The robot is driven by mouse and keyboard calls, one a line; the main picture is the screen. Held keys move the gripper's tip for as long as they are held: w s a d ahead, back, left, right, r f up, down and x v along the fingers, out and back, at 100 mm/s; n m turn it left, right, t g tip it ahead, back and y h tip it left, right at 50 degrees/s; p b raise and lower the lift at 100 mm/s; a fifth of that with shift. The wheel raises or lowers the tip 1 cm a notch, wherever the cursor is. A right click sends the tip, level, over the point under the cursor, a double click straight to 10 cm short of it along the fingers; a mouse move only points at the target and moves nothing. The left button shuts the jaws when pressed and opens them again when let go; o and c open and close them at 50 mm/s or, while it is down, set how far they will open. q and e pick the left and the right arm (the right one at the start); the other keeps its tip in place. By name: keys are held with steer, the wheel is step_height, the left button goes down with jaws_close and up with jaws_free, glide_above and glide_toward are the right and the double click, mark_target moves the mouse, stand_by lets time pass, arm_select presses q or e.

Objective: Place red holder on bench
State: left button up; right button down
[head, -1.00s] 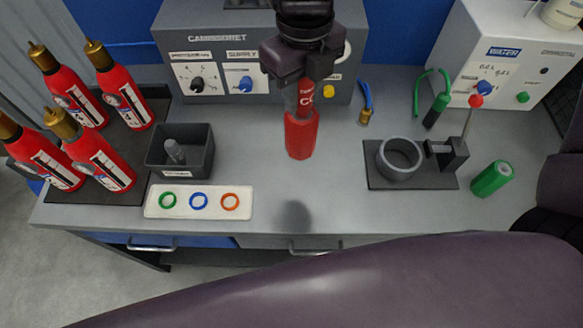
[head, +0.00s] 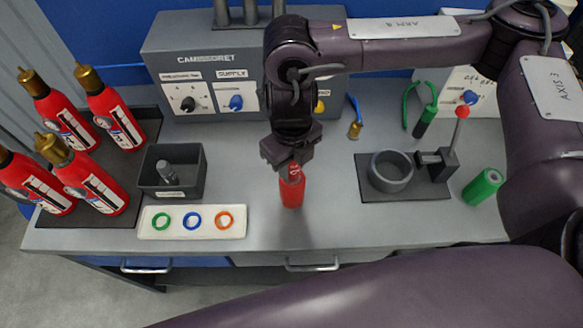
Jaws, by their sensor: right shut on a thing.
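The red holder (head: 291,192) is a small red cylinder near the middle of the bench (head: 330,222). My right gripper (head: 290,168) points down from above and is shut on its upper part, hiding its top. The holder looks upright and its lower end is at or very close to the bench top; I cannot tell whether it touches. My left gripper is not in view.
A white tray (head: 146,229) with green, blue and orange rings and a dark bin (head: 187,184) lie left. Several red extinguishers (head: 70,128) stand beyond. A clamp stand with a grey ring (head: 391,172) and a green cylinder (head: 483,187) are right. Grey control box (head: 205,75) stands behind.

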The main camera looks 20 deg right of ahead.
steer(key=shift+w+f, duration=0.1)
steer(key=shift+f, duration=1.35)
steer(key=c, duration=1.1)
jaws_free()
steer(key=shift+r, duration=0.2)
step_height(320, 180, up, 12)
steer(key=shift+b, duration=0.55)
